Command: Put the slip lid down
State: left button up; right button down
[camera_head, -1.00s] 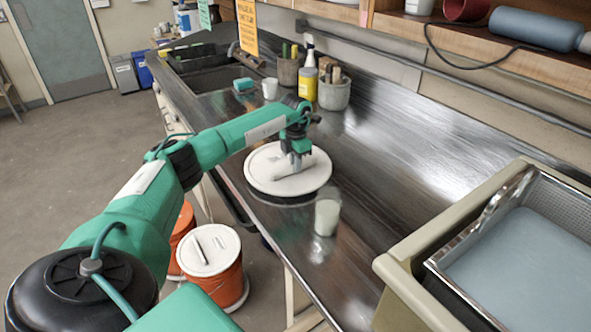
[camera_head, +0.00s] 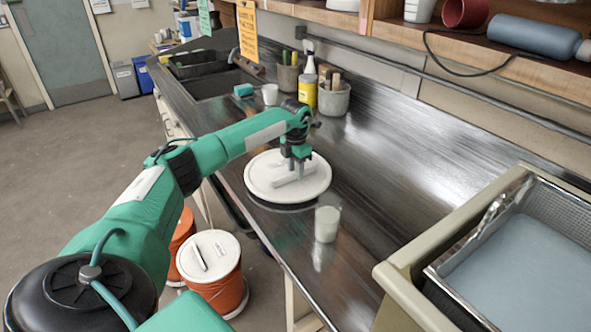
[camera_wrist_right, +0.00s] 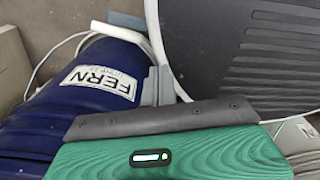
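The slip lid (camera_head: 262,184), a round white disc with a bar handle (camera_head: 281,182), is over the dark metal counter, with a dark rim or shadow along its near edge. My left gripper (camera_head: 296,170) comes down from above onto the handle. Its fingers are at the bar, but whether they clamp it or stand loose around it is too small to tell. My right gripper (camera_wrist_right: 158,86) shows only in the right wrist view; its grey fingers are together with nothing seen between them, above or beside a blue bucket (camera_wrist_right: 60,115) labelled FERN.
A whitish cup (camera_head: 327,224) stands just in front of the lid. Orange buckets (camera_head: 222,285) stand on the floor beside the counter. Pots and a spray bottle (camera_head: 307,92) stand at the back. The counter right of the lid is clear.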

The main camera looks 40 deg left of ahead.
pick_arm(q)
notch_tip(320, 180, up, 11)
jog(key=p, duration=0.7)
jog(key=shift+r, duration=0.2)
